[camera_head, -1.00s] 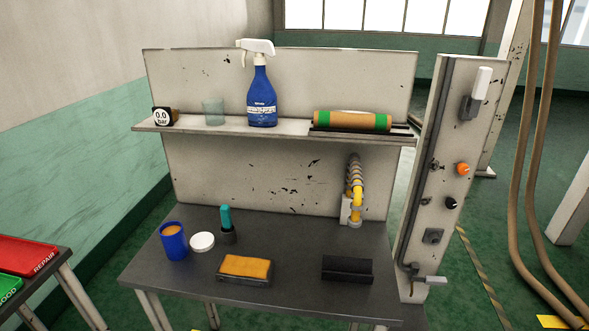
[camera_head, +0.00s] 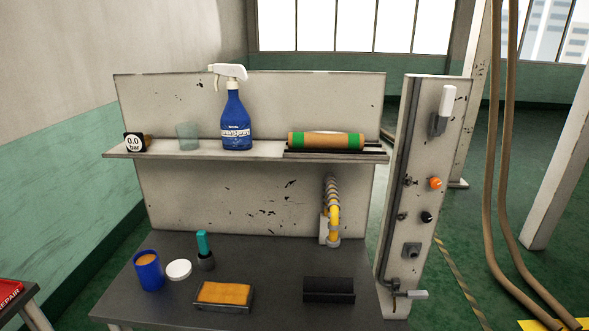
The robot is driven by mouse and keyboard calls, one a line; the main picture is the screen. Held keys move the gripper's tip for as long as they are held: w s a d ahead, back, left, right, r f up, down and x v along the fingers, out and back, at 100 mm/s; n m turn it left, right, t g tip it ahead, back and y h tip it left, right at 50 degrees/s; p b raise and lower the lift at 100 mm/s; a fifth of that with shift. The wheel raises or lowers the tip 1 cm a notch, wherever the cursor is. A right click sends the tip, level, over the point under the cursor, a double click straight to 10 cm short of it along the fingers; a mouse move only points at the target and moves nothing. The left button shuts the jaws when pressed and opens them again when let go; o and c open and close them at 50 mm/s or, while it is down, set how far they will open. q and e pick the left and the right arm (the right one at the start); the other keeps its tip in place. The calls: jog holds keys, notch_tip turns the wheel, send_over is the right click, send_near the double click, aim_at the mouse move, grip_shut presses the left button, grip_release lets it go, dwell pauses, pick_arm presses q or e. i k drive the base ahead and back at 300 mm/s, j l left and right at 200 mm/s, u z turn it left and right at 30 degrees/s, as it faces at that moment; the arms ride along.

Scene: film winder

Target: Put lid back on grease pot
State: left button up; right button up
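The grease pot (camera_head: 149,273) is a blue open pot with orange-brown grease showing at its top. It stands upright at the left of the dark workbench. The lid (camera_head: 179,269), a round white disc, lies flat on the bench just right of the pot. Neither of my grippers shows in the head view.
A teal-handled tool in a dark holder (camera_head: 205,252) stands right of the lid. An orange pad in a dark tray (camera_head: 224,295) and a black block (camera_head: 329,289) lie nearer the front. A shelf (camera_head: 265,151) with a blue spray bottle (camera_head: 236,118) overhangs the bench's back.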

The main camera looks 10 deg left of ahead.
aim_at(146, 263)
jog(key=j+u, duration=0.1)
jog(key=u, duration=0.25)
jog(key=j+u, duration=0.1)
jog(key=u, duration=0.3)
jog(key=k+j+u, duration=0.1)
jog(key=u, duration=0.25)
